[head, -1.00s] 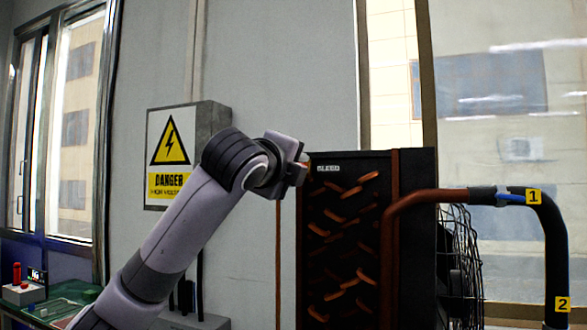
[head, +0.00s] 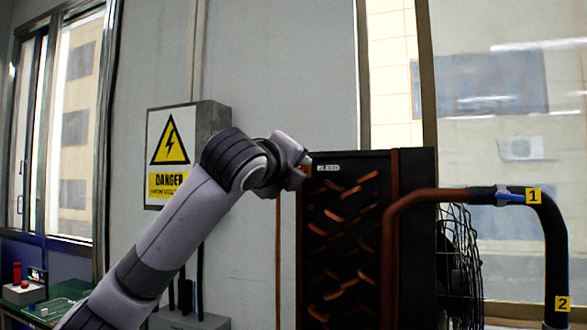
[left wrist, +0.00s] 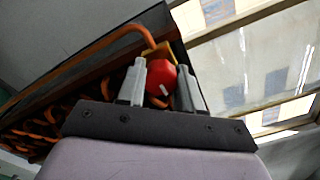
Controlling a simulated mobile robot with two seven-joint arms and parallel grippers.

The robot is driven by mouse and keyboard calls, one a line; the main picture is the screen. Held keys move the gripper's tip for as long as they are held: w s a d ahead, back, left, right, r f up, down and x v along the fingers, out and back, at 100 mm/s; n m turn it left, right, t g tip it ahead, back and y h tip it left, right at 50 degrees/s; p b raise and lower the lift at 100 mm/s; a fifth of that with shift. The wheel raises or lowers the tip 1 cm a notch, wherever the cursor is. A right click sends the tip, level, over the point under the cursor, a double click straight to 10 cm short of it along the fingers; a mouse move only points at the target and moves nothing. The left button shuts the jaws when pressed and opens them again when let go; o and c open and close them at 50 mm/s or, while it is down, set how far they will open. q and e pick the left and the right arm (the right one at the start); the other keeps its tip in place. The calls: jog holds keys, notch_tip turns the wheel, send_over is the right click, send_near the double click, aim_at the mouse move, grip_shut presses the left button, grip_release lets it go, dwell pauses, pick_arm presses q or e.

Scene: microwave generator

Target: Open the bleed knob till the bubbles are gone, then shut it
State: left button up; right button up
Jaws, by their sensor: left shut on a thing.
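The red bleed knob (left wrist: 162,80) sits between the two grey fingers of my left gripper (left wrist: 160,88) in the left wrist view, which are shut on it. A white mark shows on its face. Behind it is a brass fitting with a copper tube (left wrist: 135,31). In the head view my left gripper (head: 303,170) is at the top left corner of the black radiator panel (head: 365,165), beside the BLEED label (head: 327,168); the gripper mostly hides the knob. A short blue section (head: 510,197) shows in the hose; I cannot make out bubbles. My right gripper is not in view.
A copper pipe (head: 388,245) runs into a black hose (head: 553,240) with yellow tags 1 and 2. A wire fan guard (head: 460,265) stands right of the panel. A grey box with a danger sign (head: 171,155) is on the wall behind my left arm.

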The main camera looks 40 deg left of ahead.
pick_arm(q)
jog(key=o, duration=1)
jog(key=shift+d+f, duration=0.1)
jog(key=shift+d, duration=0.05)
jog(key=shift+o, duration=0.2)
jog(key=shift+s, duration=0.1)
jog(key=b+v, duration=0.2)
jog(key=v, duration=0.5)
